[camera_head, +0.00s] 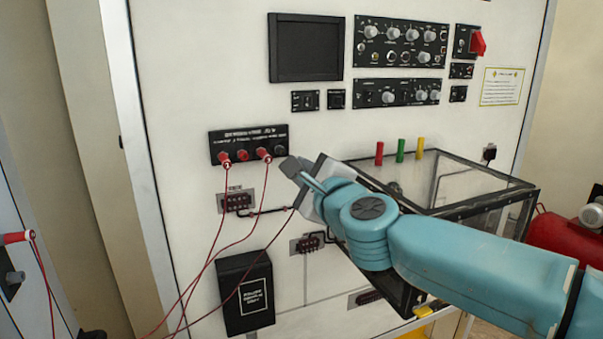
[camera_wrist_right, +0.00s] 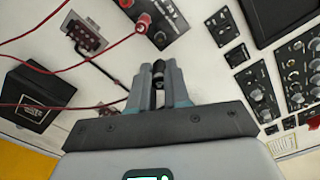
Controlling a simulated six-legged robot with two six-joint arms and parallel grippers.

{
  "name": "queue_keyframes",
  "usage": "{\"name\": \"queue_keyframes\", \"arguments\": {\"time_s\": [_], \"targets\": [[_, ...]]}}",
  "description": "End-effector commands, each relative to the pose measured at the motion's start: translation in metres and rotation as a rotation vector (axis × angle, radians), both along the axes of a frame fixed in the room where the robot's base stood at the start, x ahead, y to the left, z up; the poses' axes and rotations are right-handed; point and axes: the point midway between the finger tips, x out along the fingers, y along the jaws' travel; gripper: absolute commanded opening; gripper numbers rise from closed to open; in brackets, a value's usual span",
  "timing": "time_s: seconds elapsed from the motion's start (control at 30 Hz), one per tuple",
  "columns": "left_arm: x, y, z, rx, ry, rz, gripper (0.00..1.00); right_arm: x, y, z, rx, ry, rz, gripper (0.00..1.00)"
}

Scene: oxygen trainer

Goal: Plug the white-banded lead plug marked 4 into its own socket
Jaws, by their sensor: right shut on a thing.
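My right gripper (camera_head: 296,172) is shut on a dark lead plug (camera_wrist_right: 158,76), which shows between the fingers in the right wrist view. A thin red lead runs down and left from the gripper. The black socket panel (camera_head: 219,150) is just left of the gripper in the head view. Two red plugs (camera_head: 225,160) (camera_head: 264,154) sit in it, with a bare red socket (camera_head: 243,155) between them. A dark socket (camera_head: 280,150) at its right end is close to the fingertips; it also shows ahead of them in the wrist view (camera_wrist_right: 160,40). My left gripper is not in view.
Red leads hang below the panel. A small connector block (camera_head: 237,202) and a black box (camera_head: 245,291) are lower down. A clear-walled case (camera_head: 470,190) stands behind my right arm. Another red plug (camera_head: 18,238) is at the far left.

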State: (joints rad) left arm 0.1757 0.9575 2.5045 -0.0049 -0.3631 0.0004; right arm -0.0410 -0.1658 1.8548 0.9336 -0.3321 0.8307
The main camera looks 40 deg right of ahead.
Motion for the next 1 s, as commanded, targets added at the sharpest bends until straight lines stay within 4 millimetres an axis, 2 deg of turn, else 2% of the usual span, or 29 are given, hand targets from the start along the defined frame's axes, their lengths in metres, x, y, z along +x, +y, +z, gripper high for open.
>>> {"name": "queue_keyframes", "arguments": {"time_s": [0.27,0.73,1.0], "targets": [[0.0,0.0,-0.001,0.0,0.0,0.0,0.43,0.008,-0.003,0.0,0.005,-0.001,-0.004,0.0],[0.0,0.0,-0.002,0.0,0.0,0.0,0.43,0.051,-0.013,0.0,0.005,-0.002,-0.001,0.0],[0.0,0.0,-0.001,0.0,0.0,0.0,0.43,0.058,-0.014,0.0,0.005,-0.002,-0.001,0.0]]}}
